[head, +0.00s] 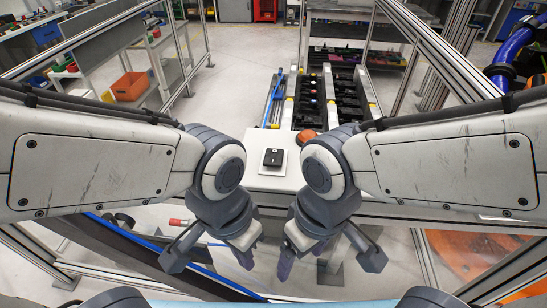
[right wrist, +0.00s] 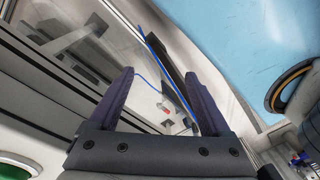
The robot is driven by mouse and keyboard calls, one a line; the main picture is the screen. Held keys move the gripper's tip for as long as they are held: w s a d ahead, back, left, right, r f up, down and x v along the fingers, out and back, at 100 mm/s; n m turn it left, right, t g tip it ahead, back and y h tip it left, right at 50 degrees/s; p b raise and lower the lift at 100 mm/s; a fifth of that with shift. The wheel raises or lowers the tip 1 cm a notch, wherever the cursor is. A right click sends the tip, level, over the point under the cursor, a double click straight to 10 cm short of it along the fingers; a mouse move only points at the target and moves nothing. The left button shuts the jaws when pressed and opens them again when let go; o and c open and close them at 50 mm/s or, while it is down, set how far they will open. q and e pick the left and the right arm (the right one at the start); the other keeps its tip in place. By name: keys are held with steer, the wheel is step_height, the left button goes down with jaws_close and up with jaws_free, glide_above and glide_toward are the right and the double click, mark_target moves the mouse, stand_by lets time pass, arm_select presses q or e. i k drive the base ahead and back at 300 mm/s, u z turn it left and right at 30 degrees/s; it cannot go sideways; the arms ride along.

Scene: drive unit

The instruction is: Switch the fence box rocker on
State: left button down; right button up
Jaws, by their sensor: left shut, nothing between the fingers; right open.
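The fence box rocker (head: 272,157) is a small black rocker with a white mark, set in a white square plate on a pale ledge, in the middle of the head view. Which way it is tipped is too small to tell. My left gripper (head: 246,258) is shut and empty, below and nearer than the rocker, pointing down. My right gripper (head: 304,266) is open and empty, also below and nearer than the rocker; its two dark fingers stand apart in the right wrist view (right wrist: 160,80). Neither gripper touches the rocker. The rocker is not visible in the right wrist view.
A red-orange dome button (head: 305,137) sits just behind and right of the rocker. Dark conveyor tracks (head: 330,100) run away behind it. Clear fence panels in metal frames stand at both sides. An orange bin (head: 130,86) stands at far left. Blue hoses (head: 508,58) hang at right.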

mark_target(274, 157)
steer(key=z, duration=2.75)
steer(key=i, duration=0.4)
steer(key=u, duration=3.15)
